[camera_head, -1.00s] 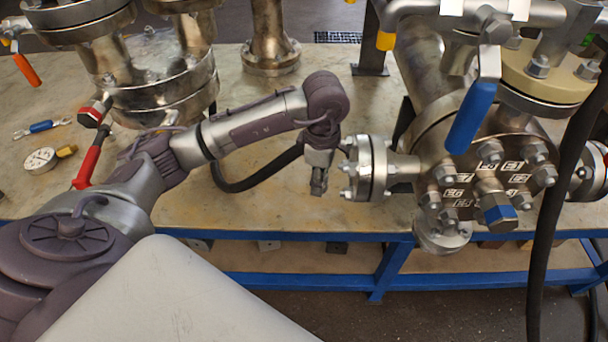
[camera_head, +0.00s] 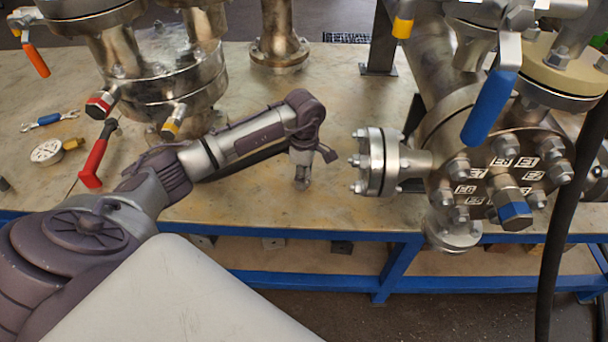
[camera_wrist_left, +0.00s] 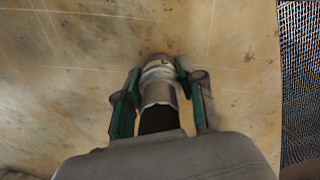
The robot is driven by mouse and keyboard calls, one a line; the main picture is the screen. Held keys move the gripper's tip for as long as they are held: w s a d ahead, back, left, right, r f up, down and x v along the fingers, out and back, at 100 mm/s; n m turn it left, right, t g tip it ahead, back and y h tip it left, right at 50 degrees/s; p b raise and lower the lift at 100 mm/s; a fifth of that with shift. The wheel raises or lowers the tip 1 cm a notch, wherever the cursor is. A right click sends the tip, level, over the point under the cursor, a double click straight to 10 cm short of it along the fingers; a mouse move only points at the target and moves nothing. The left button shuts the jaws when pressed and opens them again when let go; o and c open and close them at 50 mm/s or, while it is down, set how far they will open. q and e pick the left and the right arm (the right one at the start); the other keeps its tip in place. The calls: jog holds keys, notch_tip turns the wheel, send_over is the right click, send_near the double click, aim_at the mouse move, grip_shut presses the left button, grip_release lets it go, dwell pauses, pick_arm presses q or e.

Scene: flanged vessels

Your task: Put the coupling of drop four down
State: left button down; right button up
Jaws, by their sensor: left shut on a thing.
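My left gripper (camera_head: 301,172) is over the bench top, left of the flanged nozzle (camera_head: 378,162) of the vessel, with a clear gap between them. In the left wrist view the gripper (camera_wrist_left: 158,90) is shut on the silvery coupling (camera_wrist_left: 158,76), with one teal-padded finger on each side. A dark hose end (camera_wrist_left: 157,120) runs from the coupling back toward the palm. In the head view the coupling's end (camera_head: 302,184) shows only small below the fingers. I cannot tell whether it touches the bench. My right gripper is not in view.
The bench top (camera_head: 345,210) is bare around the gripper. A flanged vessel (camera_head: 170,85) with red- and yellow-marked fittings stands at left. A red-handled tool (camera_head: 97,155), a gauge (camera_head: 47,152) and a spanner (camera_head: 45,121) lie left. A black hose (camera_head: 560,200) hangs at right.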

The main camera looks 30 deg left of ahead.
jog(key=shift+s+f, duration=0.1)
pick_arm(q)
jog(key=c, duration=1.1)
grip_release()
jog(key=o, duration=0.4)
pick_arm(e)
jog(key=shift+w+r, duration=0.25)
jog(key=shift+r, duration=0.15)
pick_arm(q)
jog(key=shift+r, duration=0.1)
notch_tip(320, 180, up, 12)
jog(key=shift+r+p, duration=0.1)
jog(key=shift+p, duration=0.5)
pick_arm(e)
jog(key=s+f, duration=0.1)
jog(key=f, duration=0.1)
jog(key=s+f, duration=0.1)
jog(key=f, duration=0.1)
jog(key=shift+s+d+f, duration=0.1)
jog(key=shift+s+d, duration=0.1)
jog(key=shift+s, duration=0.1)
